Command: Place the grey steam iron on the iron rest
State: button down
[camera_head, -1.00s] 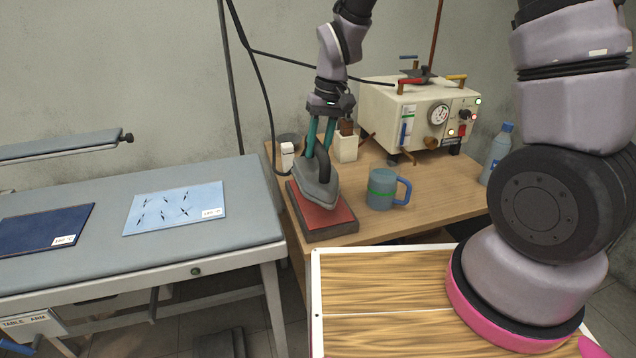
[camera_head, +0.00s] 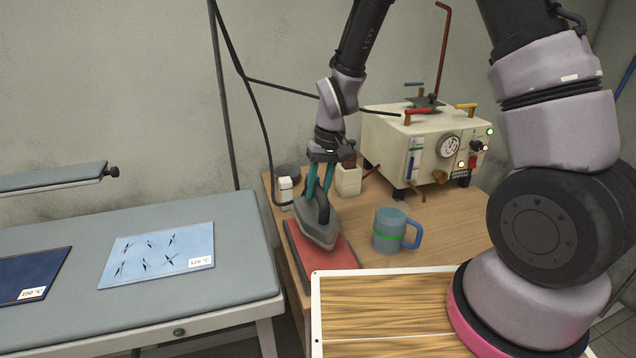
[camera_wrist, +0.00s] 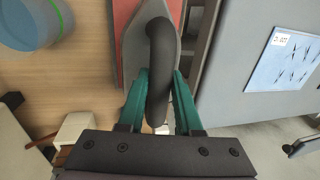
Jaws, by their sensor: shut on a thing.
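The grey steam iron (camera_head: 318,234) has a dark handle and is at the iron rest, a red pad (camera_head: 341,255) on a dark base at the left front of the wooden table. My gripper (camera_head: 319,186) has teal fingers and is shut on the iron's handle. In the wrist view the handle (camera_wrist: 160,60) passes between the fingers (camera_wrist: 160,98), with the red pad (camera_wrist: 124,20) beyond the iron. The iron overlaps the pad in both views. I cannot tell whether its sole touches the pad or hovers just above it.
A blue mug with a green band (camera_head: 390,231) stands close right of the rest. A steam generator (camera_head: 408,140), a white box (camera_head: 348,180) and a small white bottle (camera_head: 285,190) stand behind. A grey ironing table (camera_head: 60,235) is at left. A dark hose hangs near the iron.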

jog(key=shift+f, duration=2)
jog(key=c, duration=0.6)
grip_release()
jog(key=shift+s+f, duration=0.1)
jog(key=shift+f, duration=0.05)
jog(key=s+d+r+m+t, duration=0.1)
jog(key=d+r, duration=0.3)
jog(key=r, duration=0.5)
jog(key=d+r+m+t, duration=0.1)
jog(key=d+r, duration=0.4)
jog(key=r, duration=0.5)
jog(key=s+d+r+m+t, duration=0.15)
jog(key=d+r, duration=0.25)
jog(key=r, duration=0.5)
jog(key=s+d+r+m+t, duration=0.4)
jog(key=s+d+r, duration=0.5)
jog(key=shift+s+d+r, duration=0.3)
jog(key=shift+s+d, duration=0.05)
jog(key=shift+d, duration=0.05)
